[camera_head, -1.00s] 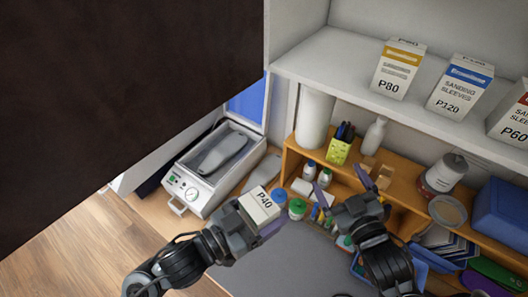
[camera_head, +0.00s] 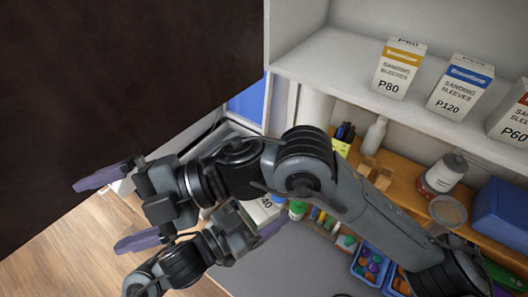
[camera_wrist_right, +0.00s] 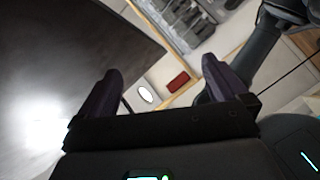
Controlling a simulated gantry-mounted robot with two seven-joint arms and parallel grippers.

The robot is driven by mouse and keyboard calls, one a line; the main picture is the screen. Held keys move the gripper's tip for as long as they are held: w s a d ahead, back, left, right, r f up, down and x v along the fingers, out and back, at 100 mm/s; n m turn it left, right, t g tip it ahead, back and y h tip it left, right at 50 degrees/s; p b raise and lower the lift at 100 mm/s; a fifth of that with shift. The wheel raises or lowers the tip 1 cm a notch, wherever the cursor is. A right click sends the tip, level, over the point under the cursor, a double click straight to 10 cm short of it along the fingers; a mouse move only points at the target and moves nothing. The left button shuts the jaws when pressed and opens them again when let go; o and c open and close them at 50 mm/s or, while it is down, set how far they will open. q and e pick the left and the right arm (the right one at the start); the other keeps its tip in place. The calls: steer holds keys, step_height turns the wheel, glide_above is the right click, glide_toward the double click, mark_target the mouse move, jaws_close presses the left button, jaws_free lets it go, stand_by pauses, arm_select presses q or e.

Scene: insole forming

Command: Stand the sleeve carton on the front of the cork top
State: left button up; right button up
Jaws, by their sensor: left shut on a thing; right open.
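The white sleeve carton marked 40 (camera_head: 265,207) is held by my left gripper (camera_head: 262,222) at lower centre in the head view. My right arm crosses in front and hides much of it. My left gripper is shut on the carton. My right gripper (camera_head: 100,216) is open and empty at the lower left, its upper finger overlapping the dark panel in the picture. Its spread fingers show in the right wrist view (camera_wrist_right: 162,78). The orange-brown top (camera_head: 405,187) of the low shelf unit may be the cork top; I cannot tell for sure.
A large dark brown panel (camera_head: 130,80) fills the upper left. Cartons P80 (camera_head: 397,72) and P120 (camera_head: 459,90) stand on the white shelf (camera_head: 340,65). A white bottle (camera_head: 375,135), a jar (camera_head: 440,175) and a blue box (camera_head: 500,215) crowd the orange-brown top.

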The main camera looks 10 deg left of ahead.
step_height(320, 180, down, 4)
steer(key=s+d+f+h, duration=0.1)
steer(key=s+h, duration=0.1)
steer(key=h, duration=0.4)
steer(key=m+t+h, duration=0.6)
steer(key=m+h, duration=0.1)
glide_toward(256, 203)
steer(key=f, duration=0.3)
steer(key=s+f, duration=0.1)
steer(key=f, duration=0.4)
steer(key=shift+s+a+f, duration=0.25)
steer(key=shift+a+f, duration=0.15)
